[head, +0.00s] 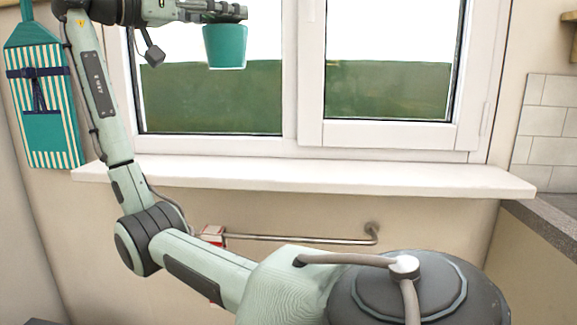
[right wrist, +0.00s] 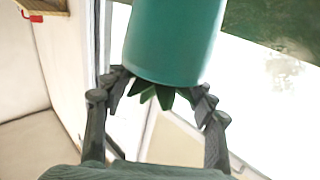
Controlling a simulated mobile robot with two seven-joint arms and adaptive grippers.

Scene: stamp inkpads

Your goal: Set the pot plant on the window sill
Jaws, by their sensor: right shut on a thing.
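The pot plant (head: 225,47) has a teal pot and is held high in front of the window, well above the white window sill (head: 310,176) and apart from it. My right gripper (head: 222,12) is at the top edge of the head view, just above the pot, and is shut on the plant. In the right wrist view, the teal pot (right wrist: 172,40) fills the upper middle, with pointed green leaves between the fingers of my right gripper (right wrist: 162,95). Most of the leaves are hidden in the head view. My left gripper is not in view.
The sill's visible top is clear. A white-framed window (head: 310,138) stands behind it. A striped apron (head: 45,100) hangs on the wall at left. A metal rail (head: 300,239) runs below the sill. A grey countertop (head: 555,225) is at right.

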